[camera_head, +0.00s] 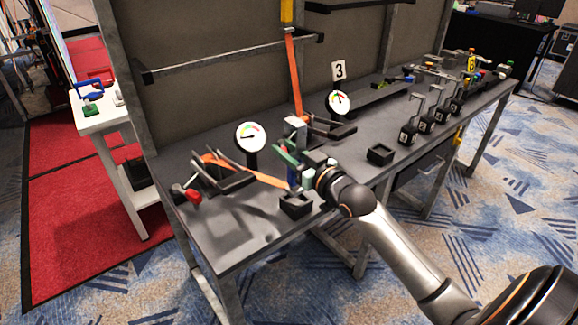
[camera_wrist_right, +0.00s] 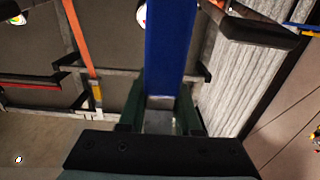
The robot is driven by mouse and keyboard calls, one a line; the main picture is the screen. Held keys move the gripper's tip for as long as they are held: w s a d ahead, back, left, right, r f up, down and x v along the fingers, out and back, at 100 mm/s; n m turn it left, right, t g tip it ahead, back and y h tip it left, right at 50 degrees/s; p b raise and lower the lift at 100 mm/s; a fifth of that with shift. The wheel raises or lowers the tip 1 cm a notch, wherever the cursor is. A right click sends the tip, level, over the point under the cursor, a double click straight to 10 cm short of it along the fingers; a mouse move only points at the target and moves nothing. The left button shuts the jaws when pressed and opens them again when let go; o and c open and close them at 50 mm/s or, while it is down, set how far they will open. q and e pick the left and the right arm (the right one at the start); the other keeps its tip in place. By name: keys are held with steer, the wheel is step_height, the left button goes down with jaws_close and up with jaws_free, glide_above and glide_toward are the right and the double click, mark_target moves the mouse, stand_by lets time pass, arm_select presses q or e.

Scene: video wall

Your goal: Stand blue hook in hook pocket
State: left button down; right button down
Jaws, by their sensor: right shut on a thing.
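My right gripper (camera_head: 296,164) has green fingers and is shut on the blue hook (camera_head: 292,178). The hook hangs upright below the fingers, just above and behind a small black open box (camera_head: 297,208) near the table's front edge. I cannot tell whether the hook's lower end touches the box or table. In the right wrist view the blue hook (camera_wrist_right: 167,45) is a long flat bar between the fingers (camera_wrist_right: 162,112). A second black open box (camera_head: 380,156) stands to the right. Either box may be the hook pocket. My left gripper is not in view.
The dark table (camera_head: 240,245) has free room at its front left. Two gauges (camera_head: 249,132) stand behind.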

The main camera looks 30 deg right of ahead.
steer(key=shift+w+d+f, duration=0.1)
steer(key=shift+d+f, duration=0.1)
steer(key=shift+f, duration=0.05)
steer(key=f, duration=0.2)
steer(key=f+b, duration=0.1)
steer(key=shift+w+d+f, duration=0.1)
steer(key=shift+d+f, duration=0.15)
steer(key=shift+f, duration=0.05)
steer(key=shift+f, duration=0.15)
steer(key=c, duration=0.6)
jaws_free()
